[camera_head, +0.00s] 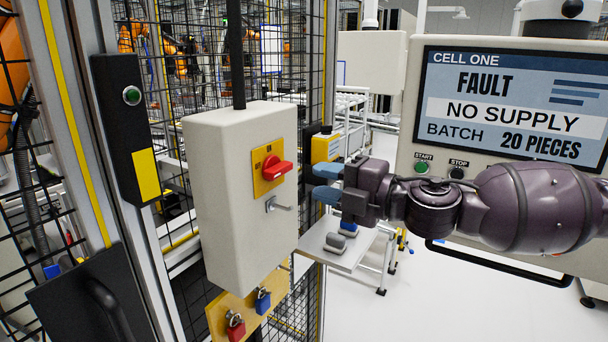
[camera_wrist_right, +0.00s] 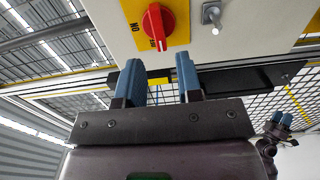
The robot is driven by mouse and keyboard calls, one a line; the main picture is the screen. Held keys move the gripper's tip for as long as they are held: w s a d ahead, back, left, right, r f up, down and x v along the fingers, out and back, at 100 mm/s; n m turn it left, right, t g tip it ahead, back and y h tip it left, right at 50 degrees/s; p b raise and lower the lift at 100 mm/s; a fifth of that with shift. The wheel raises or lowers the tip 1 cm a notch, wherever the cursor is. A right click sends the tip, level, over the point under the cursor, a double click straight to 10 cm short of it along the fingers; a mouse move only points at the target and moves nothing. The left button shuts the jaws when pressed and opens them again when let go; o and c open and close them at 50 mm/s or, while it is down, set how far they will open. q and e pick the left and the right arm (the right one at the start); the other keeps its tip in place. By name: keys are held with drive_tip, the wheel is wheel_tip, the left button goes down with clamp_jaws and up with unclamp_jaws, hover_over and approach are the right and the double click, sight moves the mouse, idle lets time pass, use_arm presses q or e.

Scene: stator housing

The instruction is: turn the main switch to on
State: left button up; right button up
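The main switch is a red rotary handle (camera_head: 277,168) on a yellow plate (camera_head: 259,184) on the face of a pale box (camera_head: 214,183). In the right wrist view the handle (camera_wrist_right: 155,22) lies along the picture's vertical, not towards the "ON" mark; its lower end partly covers another label. My right gripper (camera_head: 321,183) is open and empty, in front of the box and right of the handle. Its two blue fingers (camera_wrist_right: 158,75) show apart below the handle in the wrist view, not touching it. My left gripper (camera_wrist_right: 281,119) appears small at the right wrist view's right edge; its finger gap is unclear.
A metal hasp (camera_head: 279,205) sticks out below the switch. A red padlock (camera_head: 235,327) and a blue padlock (camera_head: 262,301) hang beneath the box. A screen (camera_head: 515,103) reads "FAULT" and "NO SUPPLY". Mesh fencing stands behind the box. A small table (camera_head: 361,250) stands beyond the gripper.

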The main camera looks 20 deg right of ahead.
sight(284, 171)
drive_tip(key=shift+r+p+x, duration=0.2)
drive_tip(key=shift+p+x, duration=0.5)
drive_tip(key=shift+x, duration=2.65)
drive_tip(key=shift+a+f, duration=0.1)
drive_tip(key=shift+w+a+p, duration=0.1)
drive_tip(key=shift+w+p, duration=0.05)
drive_tip(key=shift+p, duration=0.4)
drive_tip(key=shift+c, duration=0.2)
